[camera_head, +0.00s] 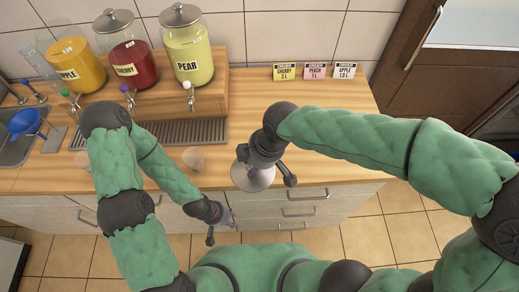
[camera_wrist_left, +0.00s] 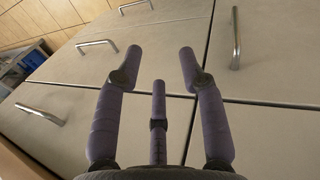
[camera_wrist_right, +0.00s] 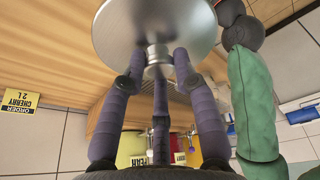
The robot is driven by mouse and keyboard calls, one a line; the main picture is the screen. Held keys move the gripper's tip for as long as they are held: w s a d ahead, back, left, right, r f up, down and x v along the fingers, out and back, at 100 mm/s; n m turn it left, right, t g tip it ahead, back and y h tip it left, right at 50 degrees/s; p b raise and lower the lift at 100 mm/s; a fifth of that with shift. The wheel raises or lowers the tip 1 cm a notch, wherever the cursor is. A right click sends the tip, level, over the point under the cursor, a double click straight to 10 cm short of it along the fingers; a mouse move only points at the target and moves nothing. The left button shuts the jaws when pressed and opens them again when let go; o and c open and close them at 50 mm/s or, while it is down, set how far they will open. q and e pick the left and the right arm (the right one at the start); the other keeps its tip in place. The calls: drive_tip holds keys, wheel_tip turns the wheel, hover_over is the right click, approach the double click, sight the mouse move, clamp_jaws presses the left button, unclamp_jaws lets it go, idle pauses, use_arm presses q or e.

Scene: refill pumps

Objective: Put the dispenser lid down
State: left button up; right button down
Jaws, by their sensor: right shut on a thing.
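The dispenser lid (camera_wrist_right: 155,25) is a shiny metal disc with a knob. My right gripper (camera_wrist_right: 158,65) is shut on the knob; in the head view the lid (camera_head: 253,180) hangs at the counter's front edge, partly hidden by the gripper. Whether it touches the counter cannot be told. The apple dispenser (camera_head: 77,66) at the left shows no metal lid. The cherry dispenser (camera_head: 135,62) and pear dispenser (camera_head: 190,50) have metal lids on. My left gripper (camera_wrist_left: 188,62) is open and empty, low before the cabinet fronts; it also shows in the head view (camera_head: 222,222).
The wooden counter (camera_head: 310,130) has free room at its middle and right. Order cards (camera_head: 315,71) stand at its back. A drip grate (camera_head: 185,132) lies below the taps. A blue funnel (camera_head: 24,121) is by the sink at left. Pale round items (camera_head: 193,158) sit near the front.

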drive_tip(key=w+f, duration=0.2)
drive_tip(key=w, duration=0.2)
drive_tip(key=w+f+b, duration=0.1)
drive_tip(key=w+f, duration=0.2)
drive_tip(key=w+f+b, duration=0.1)
drive_tip(key=w+f, duration=0.2)
drive_tip(key=w, duration=0.1)
drive_tip(key=shift+w+f, duration=0.2)
drive_tip(key=shift+w, duration=0.15)
drive_tip(key=shift+w+f+b, duration=0.25)
drive_tip(key=shift+f+b, duration=0.1)
drive_tip(key=shift+f, duration=0.05)
drive_tip(key=shift+w+f+b, duration=0.15)
drive_tip(key=shift+f+b, duration=0.2)
drive_tip(key=shift+f, duration=1.2)
drive_tip(key=shift+f, duration=0.15)
drive_tip(key=c, duration=0.9)
unclamp_jaws()
drive_tip(key=shift+c, duration=0.2)
